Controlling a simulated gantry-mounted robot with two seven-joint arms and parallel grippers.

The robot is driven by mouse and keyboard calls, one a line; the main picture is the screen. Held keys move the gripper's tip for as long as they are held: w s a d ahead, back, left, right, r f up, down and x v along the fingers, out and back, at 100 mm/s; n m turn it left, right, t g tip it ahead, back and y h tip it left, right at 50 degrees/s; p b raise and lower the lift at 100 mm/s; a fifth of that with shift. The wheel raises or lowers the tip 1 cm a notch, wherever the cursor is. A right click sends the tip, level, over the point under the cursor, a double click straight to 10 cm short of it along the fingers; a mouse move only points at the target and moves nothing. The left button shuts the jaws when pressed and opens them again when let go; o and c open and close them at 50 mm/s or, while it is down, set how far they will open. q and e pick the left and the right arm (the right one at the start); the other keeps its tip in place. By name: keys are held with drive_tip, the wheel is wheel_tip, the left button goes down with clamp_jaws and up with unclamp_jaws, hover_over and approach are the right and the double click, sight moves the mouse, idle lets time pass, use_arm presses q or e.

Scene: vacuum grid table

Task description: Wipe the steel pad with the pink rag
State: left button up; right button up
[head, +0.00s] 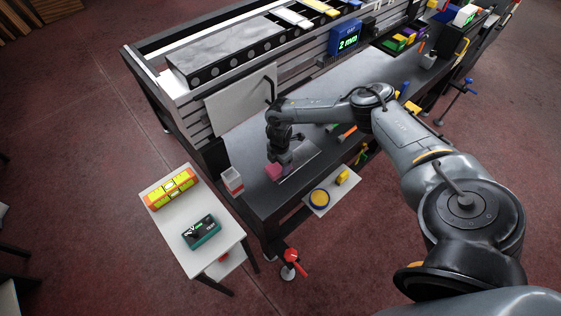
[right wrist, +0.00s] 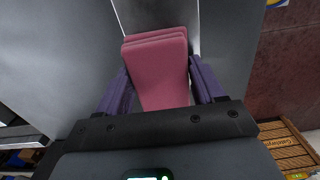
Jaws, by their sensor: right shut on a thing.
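The pink rag (head: 273,172) is a folded block at the near-left end of the steel pad on the dark workbench. It also shows large in the right wrist view (right wrist: 158,62). My right gripper (head: 277,164) is shut on the rag, with a purple-grey finger on each side of it. The steel pad (head: 301,164) is a flat, shiny grey plate, partly hidden by my gripper and the rag. Its bright surface (right wrist: 152,14) shows beyond the rag in the wrist view. I cannot tell whether the rag presses on the pad. My left gripper is not in view.
A red-and-white container (head: 232,181) stands left of the pad at the bench edge. A white side table (head: 190,211) holds a yellow-orange level and a teal box. A small shelf (head: 330,190) juts out in front.

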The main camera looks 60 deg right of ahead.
drive_tip(key=r+p, duration=0.1)
drive_tip(key=r, duration=0.1)
drive_tip(key=shift+a+r+p, duration=0.3)
drive_tip(key=shift+p, duration=0.1)
drive_tip(key=shift+d+r+p, duration=0.4)
drive_tip(key=shift+r+p, duration=0.4)
drive_tip(key=shift+r, duration=0.05)
drive_tip(key=shift+a+r+p, duration=0.15)
drive_tip(key=shift+r+p, duration=0.55)
drive_tip(key=shift+p, duration=0.05)
wheel_tip(320, 180, up, 2)
drive_tip(key=shift+r+p, duration=0.2)
drive_tip(key=shift+p, duration=1)
